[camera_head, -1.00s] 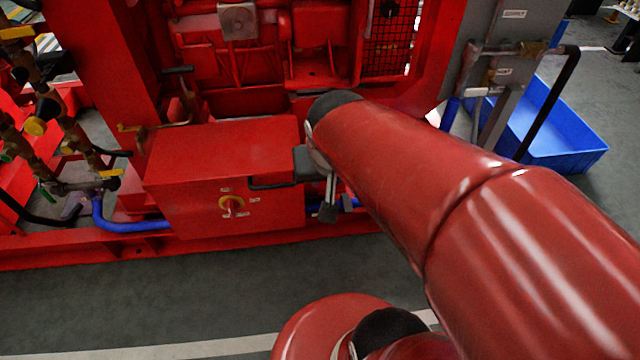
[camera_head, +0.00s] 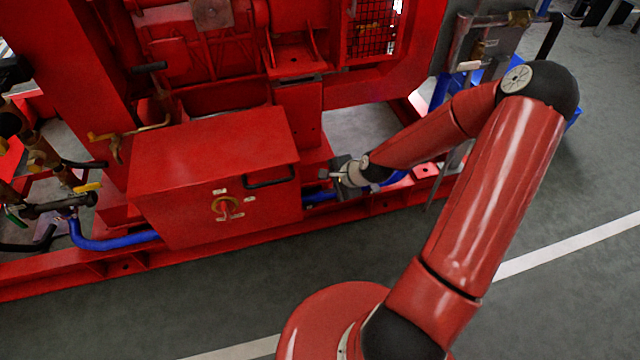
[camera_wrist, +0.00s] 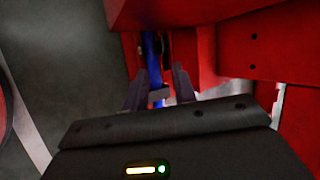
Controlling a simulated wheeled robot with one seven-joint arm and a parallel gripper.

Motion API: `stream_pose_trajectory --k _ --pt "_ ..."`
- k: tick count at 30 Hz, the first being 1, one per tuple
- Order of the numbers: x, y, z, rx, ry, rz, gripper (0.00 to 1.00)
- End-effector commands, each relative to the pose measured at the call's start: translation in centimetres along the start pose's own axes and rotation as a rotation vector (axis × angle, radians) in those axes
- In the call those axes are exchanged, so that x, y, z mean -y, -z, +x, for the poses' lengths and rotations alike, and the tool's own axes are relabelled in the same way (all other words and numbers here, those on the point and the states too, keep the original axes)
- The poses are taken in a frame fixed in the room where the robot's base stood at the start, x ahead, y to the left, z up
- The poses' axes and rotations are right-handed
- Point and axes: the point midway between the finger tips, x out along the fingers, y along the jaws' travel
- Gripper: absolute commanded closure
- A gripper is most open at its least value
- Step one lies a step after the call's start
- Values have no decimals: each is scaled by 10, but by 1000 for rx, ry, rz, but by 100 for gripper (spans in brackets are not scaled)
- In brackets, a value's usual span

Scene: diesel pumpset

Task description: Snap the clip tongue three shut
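My gripper (camera_head: 336,174) is low beside the right side of the red box, pointing left. In the wrist view, its two dark fingers (camera_wrist: 160,84) stand apart. A blue hose (camera_wrist: 152,62) runs between and beyond them. A small grey piece (camera_wrist: 158,95), perhaps the clip tongue, shows against the hose between the fingers. I cannot tell whether a finger touches it, or whether it is open or shut. In the head view the blue hose (camera_head: 320,197) shows just below my gripper. No clip can be made out there.
The red box (camera_head: 215,175) with a black handle (camera_head: 270,178) and a round yellow-rimmed knob (camera_head: 226,207) stands close left of my gripper. The red base rail (camera_head: 190,255) runs below. Red machinery rises behind. The grey floor in front is open.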

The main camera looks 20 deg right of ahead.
Motion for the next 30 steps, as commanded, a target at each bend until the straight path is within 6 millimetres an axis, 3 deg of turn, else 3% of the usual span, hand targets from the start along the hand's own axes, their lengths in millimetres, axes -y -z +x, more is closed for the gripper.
stream_pose_trajectory --k 7,18,30 --pt "2 1 18 19 37 63 73" --pt "4 0 74 17 35 60 73" --pt "5 0 84 16 35 60 73"
